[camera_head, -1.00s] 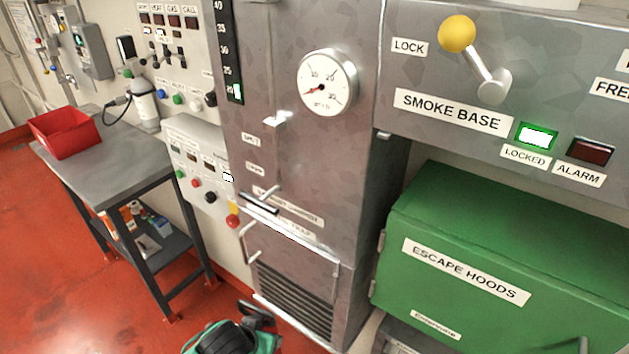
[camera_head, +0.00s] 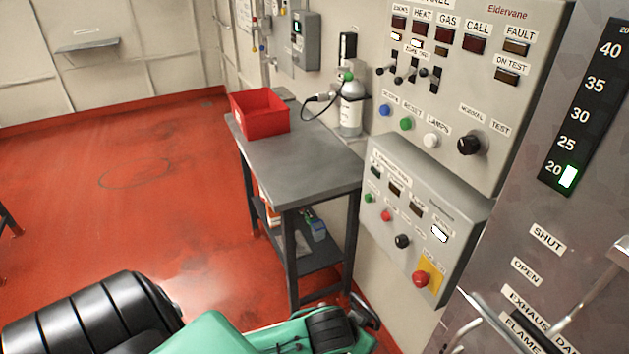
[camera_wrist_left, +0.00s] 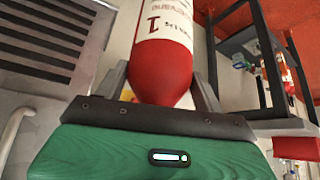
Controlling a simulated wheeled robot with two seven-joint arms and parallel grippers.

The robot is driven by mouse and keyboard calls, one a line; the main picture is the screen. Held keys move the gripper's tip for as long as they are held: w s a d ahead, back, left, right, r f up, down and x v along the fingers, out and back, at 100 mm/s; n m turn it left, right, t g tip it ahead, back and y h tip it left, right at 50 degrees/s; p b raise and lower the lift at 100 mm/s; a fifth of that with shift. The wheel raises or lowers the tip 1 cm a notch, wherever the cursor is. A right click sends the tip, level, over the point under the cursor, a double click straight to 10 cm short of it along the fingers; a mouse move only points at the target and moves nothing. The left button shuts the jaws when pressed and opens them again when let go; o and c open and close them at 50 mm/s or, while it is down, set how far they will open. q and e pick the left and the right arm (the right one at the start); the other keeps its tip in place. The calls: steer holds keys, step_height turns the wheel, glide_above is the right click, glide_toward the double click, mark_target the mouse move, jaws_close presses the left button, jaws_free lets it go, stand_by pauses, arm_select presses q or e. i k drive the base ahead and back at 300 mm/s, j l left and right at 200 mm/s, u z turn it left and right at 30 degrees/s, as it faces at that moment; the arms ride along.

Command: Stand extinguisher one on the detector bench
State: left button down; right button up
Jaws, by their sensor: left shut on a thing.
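Extinguisher one (camera_wrist_left: 165,45), a red cylinder with a white label marked 1, shows in the left wrist view. My left gripper (camera_wrist_left: 162,88) is shut on it, with a finger on each side of its rounded red end. Its far end runs out of the top of that view. The grey bench (camera_head: 300,155) stands against the wall at the middle of the head view. My right gripper is in neither view.
A red bin (camera_head: 260,112) sits on the bench's far left part. A grey gas cylinder (camera_head: 351,108) with a hose stands at its back edge. The front of the bench top is clear. A control panel (camera_head: 425,205) with a red button juts out right of the bench.

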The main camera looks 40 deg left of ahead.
mark_target(283, 163)
steer(key=i+j, duration=0.1)
steer(key=j, duration=1.15)
steer(key=i+j, duration=0.15)
steer(key=j, duration=0.5)
steer(key=i+j, duration=0.1)
steer(key=j, duration=0.5)
